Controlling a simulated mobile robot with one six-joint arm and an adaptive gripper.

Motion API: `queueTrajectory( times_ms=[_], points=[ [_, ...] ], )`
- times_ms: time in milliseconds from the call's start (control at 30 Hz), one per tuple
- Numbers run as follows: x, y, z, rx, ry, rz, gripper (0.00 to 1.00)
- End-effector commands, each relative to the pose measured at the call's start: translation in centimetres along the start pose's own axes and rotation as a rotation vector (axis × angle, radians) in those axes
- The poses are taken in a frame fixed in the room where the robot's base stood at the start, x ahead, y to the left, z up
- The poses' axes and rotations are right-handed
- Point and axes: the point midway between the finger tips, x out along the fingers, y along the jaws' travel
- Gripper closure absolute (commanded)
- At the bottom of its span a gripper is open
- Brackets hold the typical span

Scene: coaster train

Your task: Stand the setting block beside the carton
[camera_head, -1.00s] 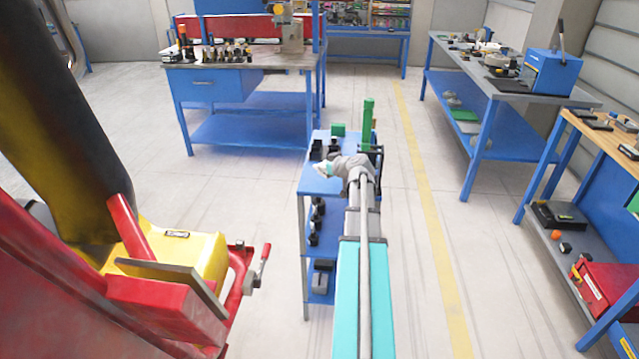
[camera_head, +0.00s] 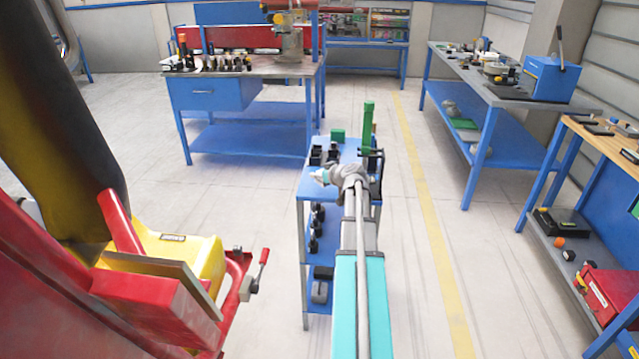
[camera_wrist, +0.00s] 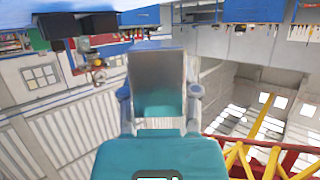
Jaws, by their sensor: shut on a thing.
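My gripper (camera_head: 320,177) is small in the head view, over the near part of a blue trolley, pointing left. In the wrist view, its fingers (camera_wrist: 160,95) are shut on a grey, flat-faced block, which I take to be the setting block (camera_wrist: 155,72). In the head view the held block cannot be made out clearly. A small green box (camera_head: 338,135) stands at the trolley's far edge, apart from my gripper. I cannot tell if it is the carton.
The blue trolley (camera_head: 312,190) also carries several black pieces (camera_head: 317,154) at left and a tall green post (camera_head: 368,125) at right, close to my wrist. Red and yellow machinery (camera_head: 190,270) stands at lower left. Benches stand behind and right. Floor beside the yellow line is clear.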

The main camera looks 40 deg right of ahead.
Motion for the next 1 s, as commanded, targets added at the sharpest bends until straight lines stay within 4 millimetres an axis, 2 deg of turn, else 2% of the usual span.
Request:
queueTrajectory(
  times_ms=[100,400,1000],
  points=[
    [1.1,0.3,0.7,0.000,0.001,0.000,1.00],
    [1.8,0.1,2.9,0.000,0.001,0.000,1.00],
    [2.0,0.1,3.4,0.000,0.001,-0.001,1.00]
  ],
)
